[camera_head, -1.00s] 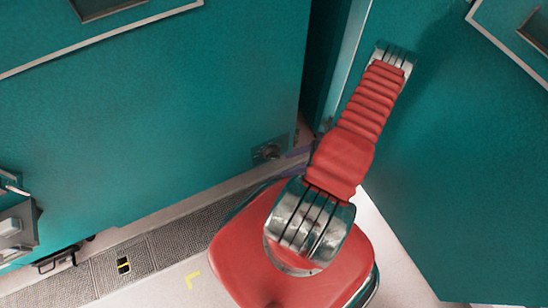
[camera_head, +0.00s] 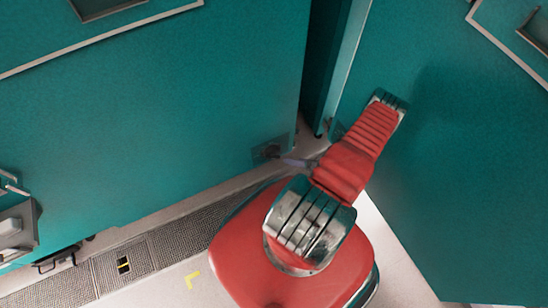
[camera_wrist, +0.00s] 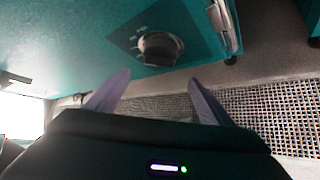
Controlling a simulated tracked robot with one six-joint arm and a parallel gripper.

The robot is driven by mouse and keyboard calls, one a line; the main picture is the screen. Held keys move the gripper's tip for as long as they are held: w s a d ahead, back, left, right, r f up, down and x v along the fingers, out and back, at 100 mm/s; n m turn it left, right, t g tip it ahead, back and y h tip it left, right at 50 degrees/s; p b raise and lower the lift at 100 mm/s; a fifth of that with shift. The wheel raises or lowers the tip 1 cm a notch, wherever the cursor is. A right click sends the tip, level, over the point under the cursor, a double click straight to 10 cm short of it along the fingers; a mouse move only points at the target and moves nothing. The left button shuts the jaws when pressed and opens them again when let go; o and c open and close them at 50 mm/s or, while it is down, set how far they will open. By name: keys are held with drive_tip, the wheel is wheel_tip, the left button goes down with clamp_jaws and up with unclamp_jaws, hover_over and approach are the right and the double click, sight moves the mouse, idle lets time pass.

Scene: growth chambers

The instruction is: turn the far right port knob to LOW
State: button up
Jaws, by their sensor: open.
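A dark round port knob (camera_wrist: 160,48) sits on a dark square plate low on the teal chamber wall. In the head view the knob (camera_head: 271,151) is near the right lower corner of the left teal chamber. My gripper (camera_wrist: 157,97) shows two pale purple fingers, spread open with nothing between them. In the wrist view the knob lies just beyond the fingertips, roughly centred between them, with no clear contact. In the head view my gripper (camera_head: 298,163) is partly hidden behind my red arm, close to the plate. The markings around the knob are too small to read.
A metal latch or hinge (camera_wrist: 222,25) is right of the knob plate. A perforated floor grating (camera_head: 190,232) runs along the chamber's base. Another teal chamber (camera_head: 450,180) stands close on the right, with a narrow dark gap between the two.

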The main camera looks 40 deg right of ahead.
sight(276, 157)
drive_tip(key=x, duration=1.4)
drive_tip(key=shift+s, duration=0.1)
drive_tip(key=c, duration=0.8)
drive_tip(key=shift+c, duration=0.2)
